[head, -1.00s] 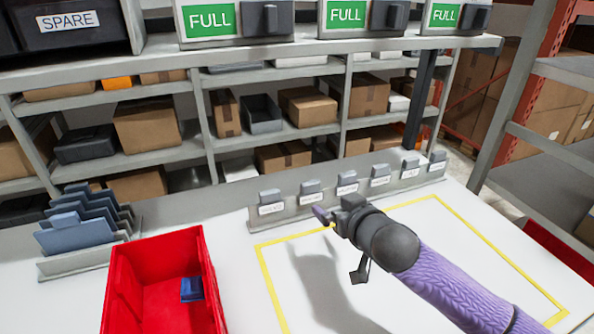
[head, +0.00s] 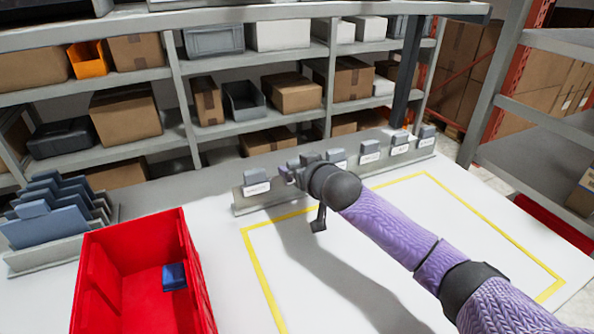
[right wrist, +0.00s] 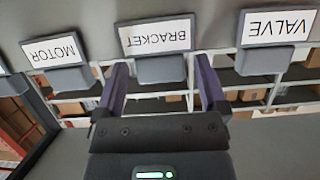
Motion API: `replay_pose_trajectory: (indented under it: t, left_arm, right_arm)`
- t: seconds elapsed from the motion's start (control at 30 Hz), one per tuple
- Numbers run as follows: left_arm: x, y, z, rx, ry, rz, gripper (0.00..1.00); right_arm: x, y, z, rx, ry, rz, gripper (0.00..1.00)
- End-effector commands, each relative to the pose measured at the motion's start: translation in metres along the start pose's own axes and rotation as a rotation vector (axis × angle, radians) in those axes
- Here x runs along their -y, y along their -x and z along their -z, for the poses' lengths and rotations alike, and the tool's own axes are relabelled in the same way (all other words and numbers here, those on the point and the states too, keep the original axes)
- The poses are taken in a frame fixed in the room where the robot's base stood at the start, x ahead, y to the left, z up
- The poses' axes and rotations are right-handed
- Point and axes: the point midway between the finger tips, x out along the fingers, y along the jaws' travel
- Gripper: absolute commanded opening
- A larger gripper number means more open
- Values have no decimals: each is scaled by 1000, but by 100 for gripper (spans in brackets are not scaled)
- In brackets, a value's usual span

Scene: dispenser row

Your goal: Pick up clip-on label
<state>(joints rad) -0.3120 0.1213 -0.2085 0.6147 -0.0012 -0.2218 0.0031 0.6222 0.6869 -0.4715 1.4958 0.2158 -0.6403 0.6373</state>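Clip-on labels with grey clips and white cards stand along a grey rail (head: 285,193) at the back of the table. The leftmost label (head: 256,182) is clear in the head view; the one beside it is mostly hidden by my right gripper (head: 297,168). In the right wrist view, text appears upside down, and the BRACKET label (right wrist: 158,38) is in the middle. My right gripper (right wrist: 161,80) is open, its two purple fingers on either side of that label's grey clip. Contact cannot be told. The MOTOR (right wrist: 57,50) and VALVE (right wrist: 275,28) labels flank it. My left gripper is out of view.
A red bin (head: 90,290) with a small blue item (head: 174,277) inside stands at the front left. A rack of blue-grey plates (head: 45,228) is behind it. A yellow outline (head: 250,262) marks clear white tabletop. Shelves with boxes (head: 125,115) stand behind.

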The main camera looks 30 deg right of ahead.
Motion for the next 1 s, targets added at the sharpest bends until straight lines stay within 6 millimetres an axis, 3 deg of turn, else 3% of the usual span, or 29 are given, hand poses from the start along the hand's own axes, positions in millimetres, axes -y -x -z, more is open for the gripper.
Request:
replay_pose_trajectory:
  t: [0.03, 0.37, 0.63, 0.83, 1.0]
  left_arm:
    - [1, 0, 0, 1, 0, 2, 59]
    - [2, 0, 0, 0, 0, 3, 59]
    - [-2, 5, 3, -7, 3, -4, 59]
    - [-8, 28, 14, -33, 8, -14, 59]
    - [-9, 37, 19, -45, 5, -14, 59]
  right_arm:
    - [0, 0, 0, 0, 0, 0, 79]
    - [0, 0, 0, 0, 0, 0, 9]
    - [0, 3, 9, -3, 0, 0, 8]
    - [0, 23, 62, -7, -1, 1, 8]
    - [0, 33, 90, -3, -1, 0, 8]
